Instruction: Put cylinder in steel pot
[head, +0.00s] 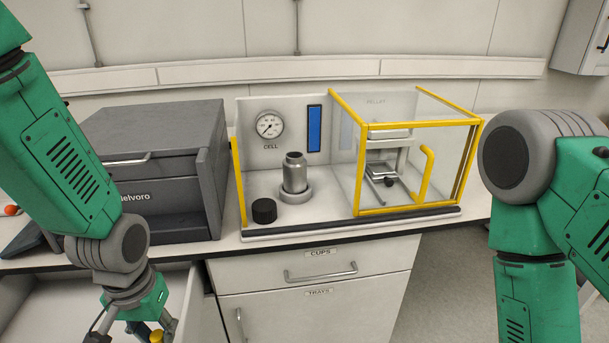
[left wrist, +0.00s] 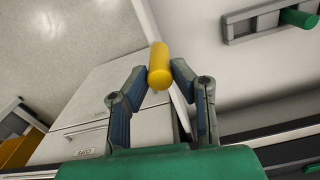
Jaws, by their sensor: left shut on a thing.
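The steel pot (head: 294,172) stands upright in a round grey base on the white cell stand, with its narrow neck up. My left gripper (head: 150,335) is at the bottom left of the head view, low in front of the counter and partly cut off by the frame edge. It is shut on a yellow cylinder (left wrist: 159,66), which the left wrist view shows between the fingertips. The top of the cylinder also shows in the head view (head: 157,336). My right arm is at the right, and its gripper is outside the frame.
A black round cap (head: 264,210) sits in front of the pot. A yellow-framed clear box (head: 415,165) stands right of it, and a dark grey oven (head: 155,165) left. An open drawer is under the left gripper. A green cylinder (left wrist: 300,18) sits in a grey holder.

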